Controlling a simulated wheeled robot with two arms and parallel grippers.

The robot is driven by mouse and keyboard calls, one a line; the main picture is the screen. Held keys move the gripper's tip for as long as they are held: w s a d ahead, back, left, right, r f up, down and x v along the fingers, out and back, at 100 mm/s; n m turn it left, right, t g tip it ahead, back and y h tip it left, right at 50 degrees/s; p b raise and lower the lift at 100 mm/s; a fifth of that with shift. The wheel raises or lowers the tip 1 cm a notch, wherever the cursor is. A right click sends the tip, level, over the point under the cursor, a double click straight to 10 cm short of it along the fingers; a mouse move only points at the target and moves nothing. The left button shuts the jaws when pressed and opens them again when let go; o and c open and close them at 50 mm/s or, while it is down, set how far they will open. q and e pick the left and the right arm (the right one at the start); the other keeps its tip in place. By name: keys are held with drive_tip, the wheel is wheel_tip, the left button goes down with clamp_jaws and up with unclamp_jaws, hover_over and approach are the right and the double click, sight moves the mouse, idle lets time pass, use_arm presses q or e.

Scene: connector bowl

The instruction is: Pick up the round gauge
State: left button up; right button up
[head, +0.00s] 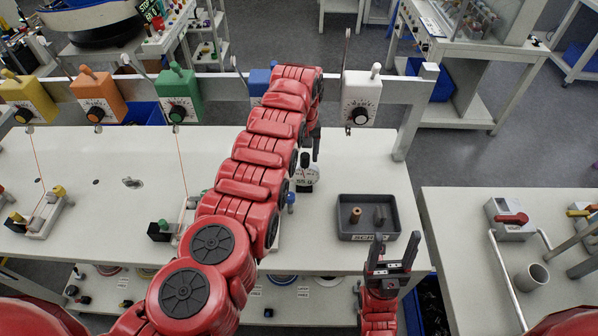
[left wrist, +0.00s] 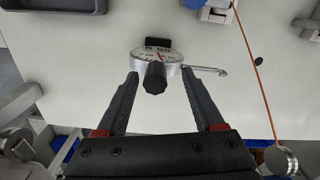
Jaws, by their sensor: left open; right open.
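The round gauge (head: 307,172) has a white dial and stands on the white table, partly hidden by my left arm in the head view. In the left wrist view the gauge (left wrist: 145,54) shows its dial with a red needle, a black knob facing the camera and a thin metal stem to the right. My left gripper (left wrist: 160,73) is open, its fingertips on either side of the knob. I cannot tell whether they touch the gauge. In the head view my left gripper (head: 316,146) is mostly hidden by its arm. My right gripper (head: 391,250) is open and empty near the table's front edge.
A dark tray (head: 370,237) with a brown cylinder and a grey piece stands right of the gauge. Yellow, orange, green, blue and white dial boxes (head: 360,98) hang on a rail behind. An orange cord (left wrist: 258,75) runs right of the gauge. The table's left part has free room.

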use_arm(q)
drive_tip(key=shift+w+d, duration=0.15)
drive_tip(key=shift+d, duration=0.2)
drive_tip(key=shift+c, duration=1.3)
drive_tip(key=shift+a, duration=0.1)
clamp_jaws()
